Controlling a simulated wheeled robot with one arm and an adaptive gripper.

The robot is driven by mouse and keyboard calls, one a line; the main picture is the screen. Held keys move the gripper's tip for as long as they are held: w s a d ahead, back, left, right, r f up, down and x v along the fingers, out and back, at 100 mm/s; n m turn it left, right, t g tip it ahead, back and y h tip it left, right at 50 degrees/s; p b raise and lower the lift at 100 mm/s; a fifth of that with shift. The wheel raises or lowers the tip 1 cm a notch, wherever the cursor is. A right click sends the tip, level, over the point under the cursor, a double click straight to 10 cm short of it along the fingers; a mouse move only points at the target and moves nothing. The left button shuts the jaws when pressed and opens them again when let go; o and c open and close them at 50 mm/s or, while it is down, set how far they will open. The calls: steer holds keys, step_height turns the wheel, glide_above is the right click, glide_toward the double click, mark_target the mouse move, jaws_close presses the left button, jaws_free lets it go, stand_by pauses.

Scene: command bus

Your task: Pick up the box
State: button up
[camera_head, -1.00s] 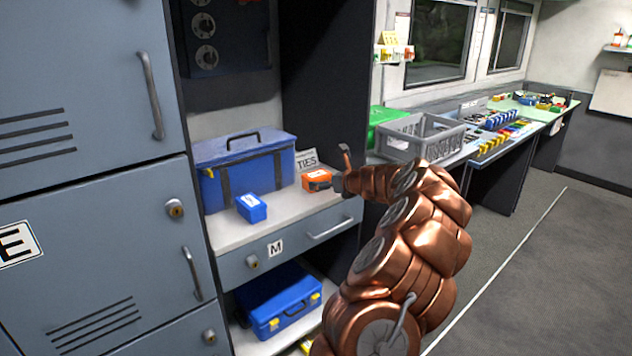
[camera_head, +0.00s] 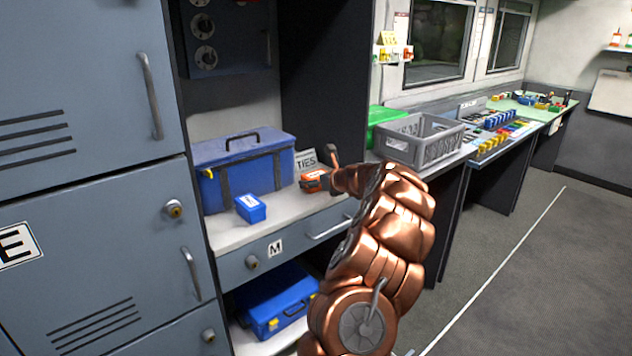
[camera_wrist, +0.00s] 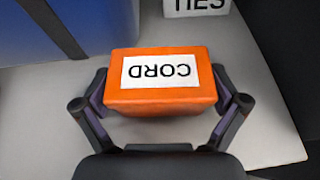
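The small orange box (camera_wrist: 140,98) has a white label reading CORD, upside down in the wrist view. It sits on the light shelf (camera_wrist: 270,135) and also shows in the head view (camera_head: 311,184), partly covered by my gripper (camera_head: 329,172). In the wrist view my gripper (camera_wrist: 160,100) has its fingers spread wide, one on each side of the box. They are very close to its sides; I cannot tell whether they touch.
A small blue box (camera_head: 250,208) and a large blue case (camera_head: 242,170) stand left of the orange box. A TIES sign (camera_head: 306,160) is behind it. A dark cabinet wall (camera_head: 325,85) rises on the right. A grey crate (camera_head: 420,140) stands on the counter beyond.

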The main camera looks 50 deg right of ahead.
steer(key=c, duration=0.7)
steer(key=shift+r, duration=0.1)
